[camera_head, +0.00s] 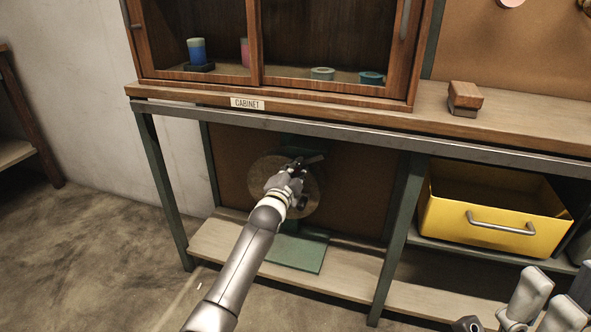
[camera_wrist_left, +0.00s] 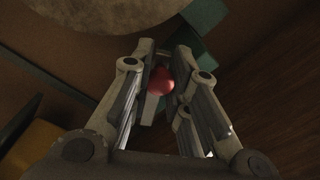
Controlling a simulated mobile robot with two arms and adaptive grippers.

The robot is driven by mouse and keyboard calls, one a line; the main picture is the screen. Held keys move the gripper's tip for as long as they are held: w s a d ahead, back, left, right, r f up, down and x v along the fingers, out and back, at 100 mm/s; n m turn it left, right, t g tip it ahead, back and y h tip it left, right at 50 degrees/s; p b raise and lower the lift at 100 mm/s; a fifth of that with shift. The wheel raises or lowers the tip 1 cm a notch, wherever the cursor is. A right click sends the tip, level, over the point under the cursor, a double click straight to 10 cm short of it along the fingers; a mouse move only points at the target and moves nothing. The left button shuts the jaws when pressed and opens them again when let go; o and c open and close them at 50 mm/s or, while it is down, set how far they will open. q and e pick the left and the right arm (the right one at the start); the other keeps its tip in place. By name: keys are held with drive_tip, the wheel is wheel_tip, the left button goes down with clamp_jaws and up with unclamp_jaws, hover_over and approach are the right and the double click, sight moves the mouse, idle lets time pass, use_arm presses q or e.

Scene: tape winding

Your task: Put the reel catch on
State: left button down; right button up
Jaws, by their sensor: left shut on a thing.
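The reel (camera_head: 262,175) is a pale round disc on a green stand (camera_head: 303,250) under the bench. Its pale edge also shows at the top of the left wrist view (camera_wrist_left: 90,12). My left gripper (camera_head: 295,178) is in front of the disc and covers its middle. In the left wrist view my left gripper (camera_wrist_left: 160,55) is shut on a red rounded knob (camera_wrist_left: 160,81), with green metal just behind. I cannot tell whether this knob is part of the reel catch, or whether it touches the reel. Pale links of my right arm show at the lower right; its fingertips are not clear.
The stand is on a low wooden shelf (camera_head: 215,244) between green bench legs (camera_head: 395,240). The bench top (camera_head: 360,113) overhangs it and carries a glass-fronted cabinet (camera_head: 262,78) and a wooden block (camera_head: 464,97). A yellow drawer (camera_head: 450,218) is to the right.

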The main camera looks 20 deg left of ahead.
use_arm(q)
drive_tip(key=c, duration=1.3)
unclamp_jaws()
drive_tip(key=shift+f, duration=0.1)
drive_tip(key=shift+s, duration=0.15)
drive_tip(key=s, duration=1.1)
drive_tip(key=shift+s+a, duration=0.2)
drive_tip(key=shift+s, duration=0.2)
